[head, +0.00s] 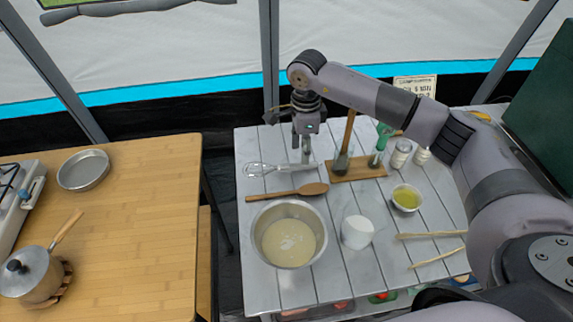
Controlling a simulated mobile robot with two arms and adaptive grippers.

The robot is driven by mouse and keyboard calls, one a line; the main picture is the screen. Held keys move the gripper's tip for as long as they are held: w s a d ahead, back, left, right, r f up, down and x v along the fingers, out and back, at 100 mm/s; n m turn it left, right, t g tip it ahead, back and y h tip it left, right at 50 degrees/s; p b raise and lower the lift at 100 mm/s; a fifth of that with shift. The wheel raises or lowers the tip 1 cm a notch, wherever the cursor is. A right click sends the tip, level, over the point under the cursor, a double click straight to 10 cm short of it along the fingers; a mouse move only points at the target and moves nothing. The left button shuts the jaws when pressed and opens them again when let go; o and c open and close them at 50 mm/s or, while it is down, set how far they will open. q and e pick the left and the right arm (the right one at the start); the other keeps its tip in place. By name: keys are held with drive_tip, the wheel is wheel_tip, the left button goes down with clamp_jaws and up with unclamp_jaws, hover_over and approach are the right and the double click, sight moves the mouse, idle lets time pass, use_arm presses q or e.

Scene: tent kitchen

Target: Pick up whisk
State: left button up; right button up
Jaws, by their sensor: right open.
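The whisk (264,169) lies on the white slatted table (250,213) near its back left. Its wire head points left and its handle runs right, toward my right gripper. My right gripper (304,150) is open and points down over the handle end of the whisk. The gripper partly hides that end, and I cannot tell whether the fingers touch it. My left gripper is not in view.
A wooden spoon (300,191) lies just in front of the whisk, with a metal bowl of batter (289,233) before it. A wooden board (360,175) with bottles stands to the right.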

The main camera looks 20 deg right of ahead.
sight(300, 164)
drive_tip(key=shift+w+a+f+p, duration=0.15)
drive_tip(key=shift+f+p, duration=0.25)
drive_tip(key=shift+f, duration=1.1)
drive_tip(key=shift+w+f+p, duration=0.1)
drive_tip(key=shift+f+p, duration=0.3)
drive_tip(key=shift+f, duration=1.05)
drive_tip(key=shift+c, duration=0.4)
clamp_jaws()
